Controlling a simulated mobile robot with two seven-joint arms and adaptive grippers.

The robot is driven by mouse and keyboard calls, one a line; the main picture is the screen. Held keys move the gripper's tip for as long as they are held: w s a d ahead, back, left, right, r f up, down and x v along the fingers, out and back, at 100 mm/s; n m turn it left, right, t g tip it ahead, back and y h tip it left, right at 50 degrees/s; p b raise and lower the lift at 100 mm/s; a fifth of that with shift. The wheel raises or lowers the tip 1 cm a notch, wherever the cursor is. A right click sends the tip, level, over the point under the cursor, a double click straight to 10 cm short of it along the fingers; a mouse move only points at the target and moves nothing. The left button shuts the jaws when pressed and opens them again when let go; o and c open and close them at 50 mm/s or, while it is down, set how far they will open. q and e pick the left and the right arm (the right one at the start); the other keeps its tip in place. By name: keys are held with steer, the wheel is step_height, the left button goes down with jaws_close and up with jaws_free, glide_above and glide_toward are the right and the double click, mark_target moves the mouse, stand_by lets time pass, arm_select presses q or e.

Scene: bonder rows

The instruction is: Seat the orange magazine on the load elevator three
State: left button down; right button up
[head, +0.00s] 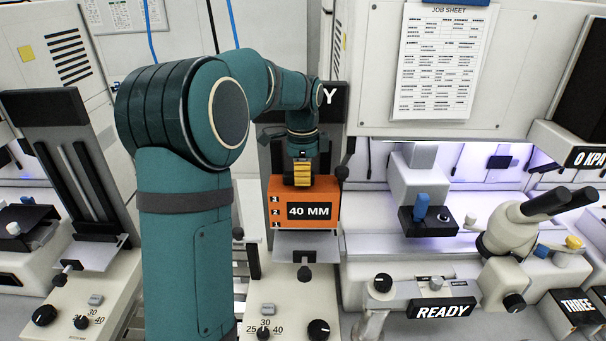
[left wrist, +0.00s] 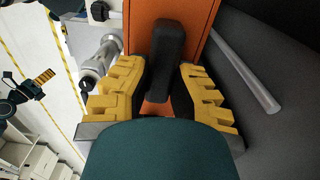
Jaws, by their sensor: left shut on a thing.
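The orange magazine (head: 282,213), marked 40 MM, is upright in front of the dark back plate of a load elevator. The elevator's grey plate (head: 305,247) shows below it; I cannot tell whether the magazine touches it. My left gripper (head: 302,180) is over the magazine's top, shut on its black handle. In the left wrist view the yellow fingers (left wrist: 165,88) flank that handle (left wrist: 167,45) above the orange body (left wrist: 200,20). My right gripper (left wrist: 43,78) seems to show small at the left of that view; its jaws are unclear.
A THREE label (head: 578,305) is on the machine at the right, by a microscope (head: 515,225). Another elevator (head: 85,190) stands empty at the left. Knobs (head: 318,329) sit on the panel below the magazine. A black knob lever (head: 343,172) is close to its right side.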

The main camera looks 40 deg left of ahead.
mark_target(303, 189)
arm_select(q)
steer(key=shift+f+b, duration=1.35)
steer(key=shift+f, duration=1.05)
steer(key=shift+f, duration=0.1)
steer(key=shift+f+b, duration=0.8)
steer(key=shift+f, duration=0.4)
steer(key=shift+f+b, duration=0.5)
steer(key=shift+f, duration=0.35)
steer(key=c, duration=0.9)
jaws_free()
steer(key=shift+o, duration=0.2)
